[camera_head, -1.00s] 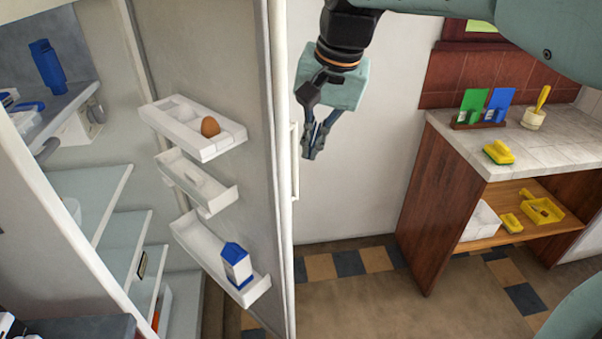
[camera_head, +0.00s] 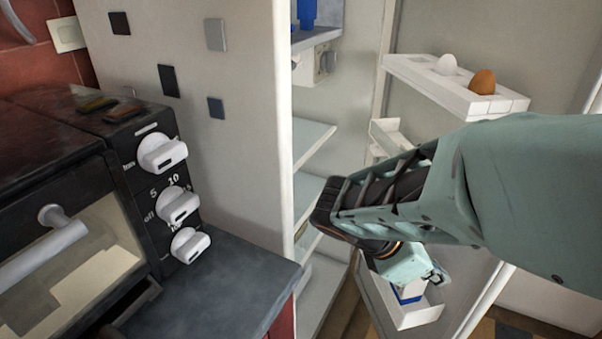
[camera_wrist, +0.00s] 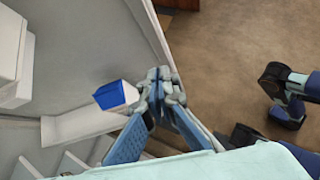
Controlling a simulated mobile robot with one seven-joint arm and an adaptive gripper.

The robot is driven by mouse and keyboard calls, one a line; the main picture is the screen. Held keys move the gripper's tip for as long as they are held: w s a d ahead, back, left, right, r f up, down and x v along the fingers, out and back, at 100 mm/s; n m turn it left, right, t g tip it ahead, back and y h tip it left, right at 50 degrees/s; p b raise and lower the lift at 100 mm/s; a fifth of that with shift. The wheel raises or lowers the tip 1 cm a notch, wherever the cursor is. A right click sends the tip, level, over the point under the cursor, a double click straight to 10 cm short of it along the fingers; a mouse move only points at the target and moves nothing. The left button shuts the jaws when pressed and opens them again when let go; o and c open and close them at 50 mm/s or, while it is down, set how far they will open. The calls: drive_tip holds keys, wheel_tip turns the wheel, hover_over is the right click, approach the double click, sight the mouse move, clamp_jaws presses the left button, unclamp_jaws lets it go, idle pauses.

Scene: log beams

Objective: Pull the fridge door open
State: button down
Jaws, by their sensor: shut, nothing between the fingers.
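The fridge door (camera_head: 535,45) stands open at the right of the head view, its inner face and shelves showing. Its edge also shows in the wrist view (camera_wrist: 150,28). My gripper (camera_head: 438,277) is low on the inner side of the door, by the lowest door shelf (camera_head: 415,317). In the wrist view, the fingers of my gripper (camera_wrist: 160,78) come together at the tips, empty, close to the door's edge. Whether they touch the door I cannot tell. My arm hides part of the door, and the handle is out of sight.
A blue-and-white carton (camera_wrist: 114,95) stands on the lowest shelf beside my fingers. Eggs (camera_head: 483,81) sit on the top door shelf. The fridge body (camera_head: 245,130), counter (camera_head: 225,285) and oven (camera_head: 70,200) are left. Open floor (camera_wrist: 225,60) lies beyond the door.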

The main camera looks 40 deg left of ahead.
drive_tip(key=f+n, duration=0.1)
drive_tip(key=b, duration=0.4)
approach(479, 290)
drive_tip(key=x, duration=0.5)
drive_tip(key=shift+s+f, duration=0.2)
drive_tip(key=shift+f, duration=0.3)
drive_tip(key=shift+w+d+r, duration=0.1)
drive_tip(key=shift+w+d, duration=0.15)
drive_tip(key=shift+w, duration=0.15)
